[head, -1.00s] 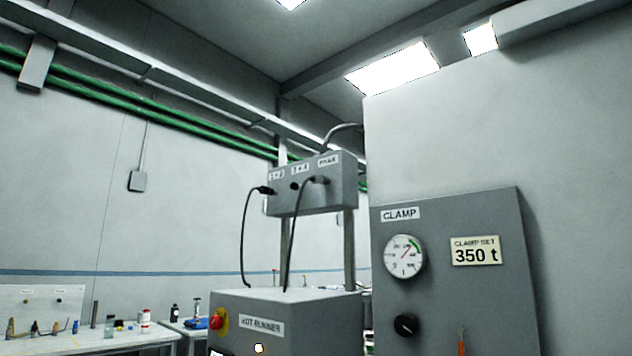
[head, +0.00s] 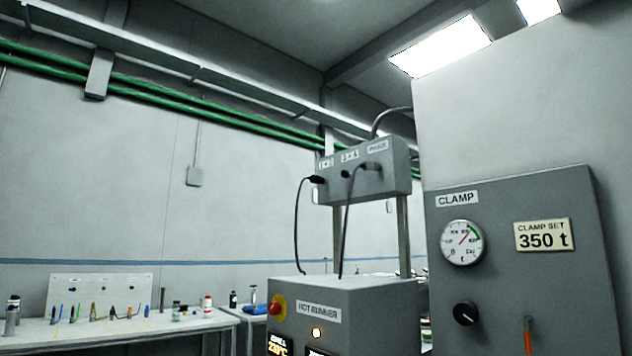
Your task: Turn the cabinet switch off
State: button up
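The grey cabinet labelled HOT RUNNER (head: 350,290) stands low in the middle of the head view. A red switch knob on a yellow plate (head: 277,307) sits on its left side; its exact turn position is too small to tell. My gripper is not in view.
A grey connector box (head: 365,170) with dark cables stands on posts above the cabinet. At right, a CLAMP panel (head: 570,285) carries a gauge (head: 463,242), a black knob (head: 466,313) and an orange-handled item (head: 528,337). A workbench (head: 110,332) with small items is at left.

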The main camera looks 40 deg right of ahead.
aim_at(274, 307)
jog(key=i+j, duration=0.15)
jog(key=j, duration=0.2)
jog(key=j+z, duration=0.15)
jog(key=z, duration=1.85)
jog(key=j, duration=0.1)
